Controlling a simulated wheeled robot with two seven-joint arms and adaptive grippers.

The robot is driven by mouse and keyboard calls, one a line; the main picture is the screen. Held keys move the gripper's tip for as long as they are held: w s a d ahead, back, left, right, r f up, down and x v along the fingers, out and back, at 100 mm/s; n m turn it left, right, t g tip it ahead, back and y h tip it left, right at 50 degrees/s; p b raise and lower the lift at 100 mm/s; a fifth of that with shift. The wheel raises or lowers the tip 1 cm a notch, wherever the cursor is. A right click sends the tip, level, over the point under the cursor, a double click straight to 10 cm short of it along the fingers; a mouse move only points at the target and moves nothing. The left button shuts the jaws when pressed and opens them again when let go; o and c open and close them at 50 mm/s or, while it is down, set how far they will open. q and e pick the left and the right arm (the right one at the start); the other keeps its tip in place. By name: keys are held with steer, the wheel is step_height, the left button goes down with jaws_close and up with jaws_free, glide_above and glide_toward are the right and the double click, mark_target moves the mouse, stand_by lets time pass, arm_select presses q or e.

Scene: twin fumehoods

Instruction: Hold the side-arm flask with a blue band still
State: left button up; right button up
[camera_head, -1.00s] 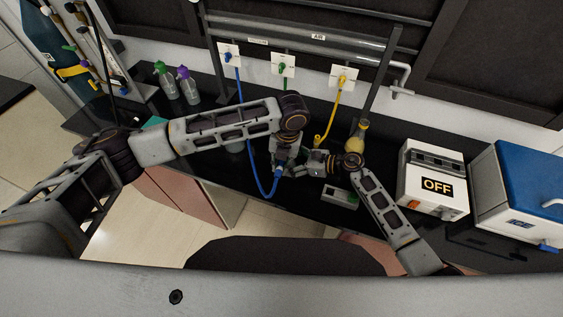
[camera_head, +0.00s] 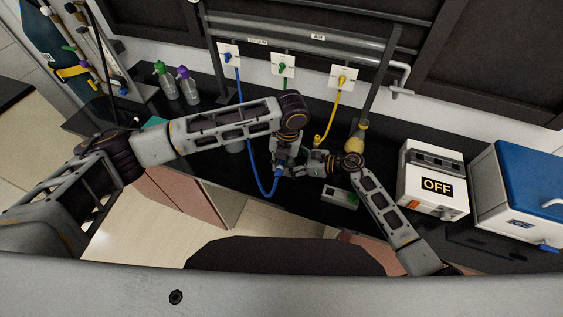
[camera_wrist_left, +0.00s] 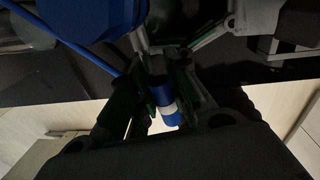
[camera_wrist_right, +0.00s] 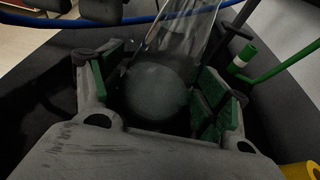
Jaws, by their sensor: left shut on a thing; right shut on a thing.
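The glass flask (camera_wrist_right: 183,38) shows in the right wrist view, its clear body between the green-padded fingers of my right gripper (camera_wrist_right: 160,95). That gripper is shut on it. I cannot make out its blue band or side arm. In the left wrist view my left gripper (camera_wrist_left: 155,98) is shut on a blue hose end (camera_wrist_left: 164,100) with a white ring. In the head view my left gripper (camera_head: 283,169) and right gripper (camera_head: 316,163) are close together over the black bench, and the flask is mostly hidden there.
A blue hose (camera_head: 254,168) runs from a wall outlet to my left gripper. A yellow hose (camera_head: 330,118) hangs behind my right gripper. A small grey device (camera_head: 340,197) lies in front. A white box marked OFF (camera_head: 433,180) and an ice chest (camera_head: 520,195) stand right. Spray bottles (camera_head: 188,88) stand left.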

arm_select(q)
steer(key=shift+w+d, duration=0.25)
steer(key=shift+w, duration=1)
stand_by(0.4)
steer(key=shift+s+a, duration=0.1)
steer(key=shift+s, duration=0.35)
stand_by(0.6)
steer(key=shift+r+g+y, duration=0.3)
steer(key=shift+r+g, duration=0.2)
steer(key=shift+g, duration=0.1)
stand_by(0.4)
steer(key=shift+f, duration=0.15)
stand_by(0.6)
steer(key=shift+w, duration=0.5)
stand_by(1.0)
steer(key=shift+s, duration=0.4)
stand_by(0.5)
stand_by(1.1)
